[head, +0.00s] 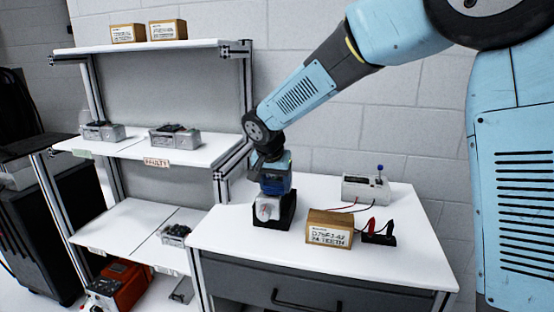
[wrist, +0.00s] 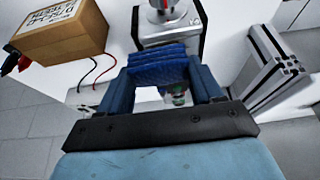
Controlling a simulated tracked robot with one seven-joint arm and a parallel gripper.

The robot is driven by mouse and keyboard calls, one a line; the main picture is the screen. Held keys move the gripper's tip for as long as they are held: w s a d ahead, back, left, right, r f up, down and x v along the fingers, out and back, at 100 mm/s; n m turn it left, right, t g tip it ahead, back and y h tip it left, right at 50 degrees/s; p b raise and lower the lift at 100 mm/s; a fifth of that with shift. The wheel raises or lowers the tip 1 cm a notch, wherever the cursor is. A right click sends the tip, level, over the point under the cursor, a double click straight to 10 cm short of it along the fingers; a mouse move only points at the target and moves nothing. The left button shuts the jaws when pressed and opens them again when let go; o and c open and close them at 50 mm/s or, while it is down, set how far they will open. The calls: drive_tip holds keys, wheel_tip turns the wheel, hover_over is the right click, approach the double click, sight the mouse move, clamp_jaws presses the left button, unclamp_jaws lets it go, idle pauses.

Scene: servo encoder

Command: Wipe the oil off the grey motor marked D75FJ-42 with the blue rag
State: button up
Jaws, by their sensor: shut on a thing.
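My gripper (head: 274,178) is shut on the blue rag (wrist: 157,66), which is bunched between its fingers in the wrist view. A light grey motor (head: 267,209) stands in a black holder (head: 287,213) on the white table, right below my gripper. It also shows in the wrist view (wrist: 192,22), just beyond the rag, with a round metal part on it. Reddish smudges show on its front face in the head view. The rag is at the motor's top; I cannot tell whether they touch. My gripper hides part of the motor, and no marking on it is readable.
A cardboard box (head: 329,228) printed D75FJ-42 stands right of the motor, beside red and black clips (head: 378,234). A white instrument (head: 366,189) with wires stands behind. Shelving (head: 150,146) with more motors is at left. The table's front right is clear.

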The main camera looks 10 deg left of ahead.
drive_tip(key=shift+a+f, duration=0.25)
drive_tip(key=shift+a, duration=0.2)
drive_tip(key=shift+a+f, duration=0.2)
drive_tip(key=shift+a, duration=0.25)
drive_tip(key=shift+w+a+f, duration=0.1)
drive_tip(key=shift+a, duration=0.9)
drive_tip(key=shift+d, duration=2.1)
drive_tip(key=shift+a+r, duration=0.1)
drive_tip(key=shift+r, duration=3.9)
drive_tip(key=shift+s+f, duration=0.15)
drive_tip(key=shift+s, duration=0.05)
hover_over(263, 194)
drive_tip(key=d, duration=0.2)
drive_tip(key=shift+s+a+f, duration=0.1)
drive_tip(key=shift+s+f, duration=0.05)
drive_tip(key=shift+f, duration=1.05)
drive_tip(key=shift+s+a+f, duration=0.1)
drive_tip(key=shift+s+f, duration=0.05)
drive_tip(key=shift+f, duration=1.05)
